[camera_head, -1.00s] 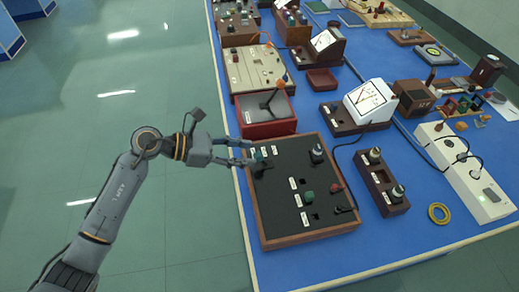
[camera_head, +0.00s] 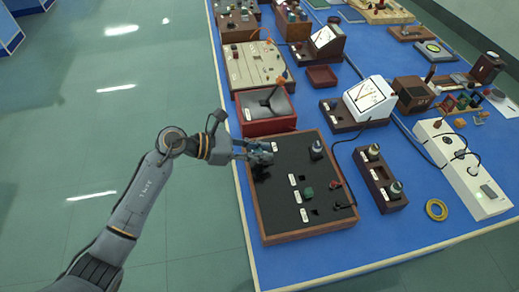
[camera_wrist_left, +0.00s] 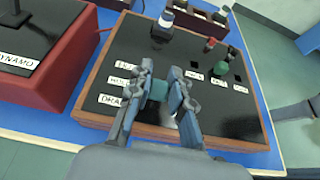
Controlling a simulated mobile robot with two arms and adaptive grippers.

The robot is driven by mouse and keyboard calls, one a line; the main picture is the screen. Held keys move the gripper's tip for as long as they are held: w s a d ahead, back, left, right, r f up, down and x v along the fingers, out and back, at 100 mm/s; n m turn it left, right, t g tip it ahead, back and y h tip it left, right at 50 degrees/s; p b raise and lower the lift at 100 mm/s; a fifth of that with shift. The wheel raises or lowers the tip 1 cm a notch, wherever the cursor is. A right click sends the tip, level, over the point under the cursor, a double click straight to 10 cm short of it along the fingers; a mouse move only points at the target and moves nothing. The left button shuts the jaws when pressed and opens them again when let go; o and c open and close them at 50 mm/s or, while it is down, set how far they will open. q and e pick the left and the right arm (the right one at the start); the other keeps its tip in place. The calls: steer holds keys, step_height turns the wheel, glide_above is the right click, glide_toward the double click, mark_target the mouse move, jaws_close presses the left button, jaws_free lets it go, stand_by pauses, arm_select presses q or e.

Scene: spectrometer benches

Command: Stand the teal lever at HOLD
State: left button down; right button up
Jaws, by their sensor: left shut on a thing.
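The teal lever's knob (camera_wrist_left: 158,90) sits between the fingertips of my left gripper (camera_head: 263,153) in the left wrist view. The fingers are shut on it from both sides. The lever belongs to the black panel (camera_head: 283,222) with a wooden frame. Three white labels lie beside the lever in the left wrist view: the middle one (camera_wrist_left: 120,81) and the far one are partly legible, and the near one (camera_wrist_left: 110,100) begins "DRA". The fingers hide the lever's stem and slot, so its exact position is unclear. My right gripper is not in view.
A red box (camera_head: 266,128) labelled DYNAMO is just behind. A double-post wooden block (camera_head: 381,182) stands to the right.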

arm_select(q)
steer(key=shift+d+r+p, duration=0.1)
steer(key=shift+r+p, duration=0.2)
steer(key=shift+p, duration=0.2)
steer(key=y+p, duration=0.1)
steer(key=d+y+p, duration=0.1)
steer(key=y+p, duration=0.1)
steer(key=shift+w+d+r+g, duration=0.2)
steer(key=shift+r+g, duration=0.1)
steer(key=shift+r, duration=0.05)
steer(key=shift+d+f+y+p, duration=0.1)
steer(key=shift+d+y+p, duration=0.2)
steer(key=shift+y+p, duration=0.25)
steer(key=shift+w+d+f+y, duration=0.1)
steer(key=shift+d+f+y, duration=0.25)
steer(key=shift+y, duration=0.3)
steer(key=shift+g, duration=0.3)
steer(key=c, duration=1.2)
jaws_free()
